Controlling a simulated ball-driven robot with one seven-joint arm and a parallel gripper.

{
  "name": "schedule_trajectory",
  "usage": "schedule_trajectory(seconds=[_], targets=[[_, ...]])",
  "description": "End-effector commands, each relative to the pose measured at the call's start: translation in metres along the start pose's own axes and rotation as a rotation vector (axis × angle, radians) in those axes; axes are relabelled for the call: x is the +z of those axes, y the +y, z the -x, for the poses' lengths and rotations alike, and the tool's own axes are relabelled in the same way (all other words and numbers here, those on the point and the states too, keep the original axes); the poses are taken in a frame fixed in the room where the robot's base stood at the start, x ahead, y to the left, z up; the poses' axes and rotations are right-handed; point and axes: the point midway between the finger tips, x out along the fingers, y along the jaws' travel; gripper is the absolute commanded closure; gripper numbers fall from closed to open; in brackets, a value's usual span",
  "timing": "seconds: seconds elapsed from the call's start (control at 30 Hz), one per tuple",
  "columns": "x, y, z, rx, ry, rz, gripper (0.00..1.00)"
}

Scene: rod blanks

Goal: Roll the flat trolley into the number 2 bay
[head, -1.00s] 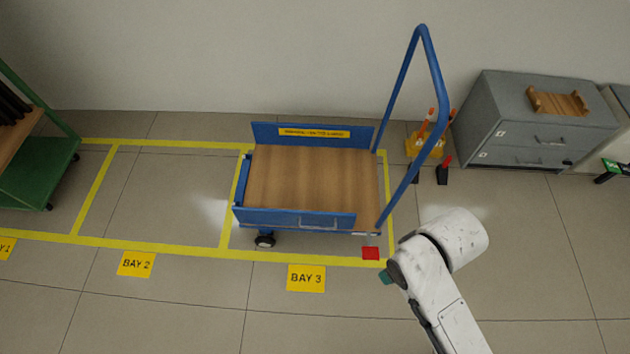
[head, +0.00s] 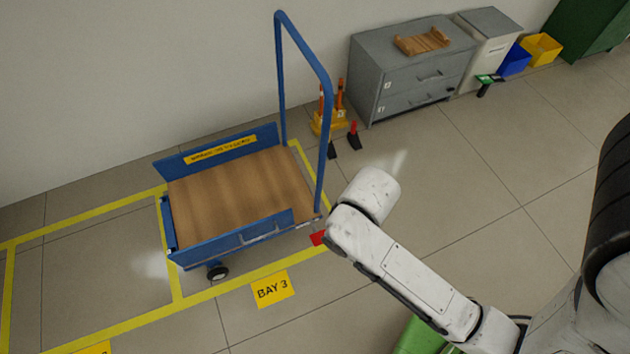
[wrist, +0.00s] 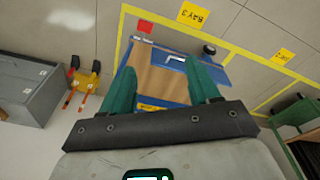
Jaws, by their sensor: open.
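The flat trolley (head: 235,190) has a wooden deck, low blue side boards and a tall blue push handle (head: 327,120) at its right end. It stands inside the yellow lines of bay 3, beside the BAY 3 floor label (head: 272,289). The bay to its left (head: 105,265) is empty floor; its label is mostly cut off at the bottom edge. In the wrist view, my gripper (wrist: 163,80) is open and empty, its teal fingers apart, with the trolley (wrist: 160,75) beyond them. In the head view the fingers are hidden behind my arm.
A yellow caddy (head: 328,122) and small black wedges (head: 354,136) are behind the handle. A grey drawer cabinet (head: 415,75) stands along the wall.

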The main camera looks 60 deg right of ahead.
Motion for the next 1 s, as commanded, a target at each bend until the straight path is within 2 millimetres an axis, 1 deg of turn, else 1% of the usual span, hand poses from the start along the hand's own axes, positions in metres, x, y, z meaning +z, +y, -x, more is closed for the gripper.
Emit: schedule_trajectory(seconds=[0.03,0.07,0.13,0.2,0.3,0.4,0.5,0.6,0.7,0.83,1.0], targets=[[-0.007,0.006,-0.021,0.016,0.032,-0.036,0.4],[-0.013,0.011,-0.032,0.028,0.06,-0.062,0.4],[-0.029,0.027,-0.061,0.063,0.139,-0.131,0.4],[-0.046,0.045,-0.089,0.102,0.229,-0.203,0.4],[-0.068,0.074,-0.124,0.158,0.359,-0.29,0.4],[-0.086,0.101,-0.155,0.207,0.491,-0.357,0.4],[-0.099,0.127,-0.182,0.247,0.62,-0.406,0.4],[-0.109,0.147,-0.202,0.273,0.738,-0.437,0.4],[-0.116,0.162,-0.215,0.287,0.832,-0.45,0.4],[-0.121,0.171,-0.222,0.29,0.91,-0.455,0.4],[-0.127,0.176,-0.227,0.289,0.942,-0.455,0.4]])
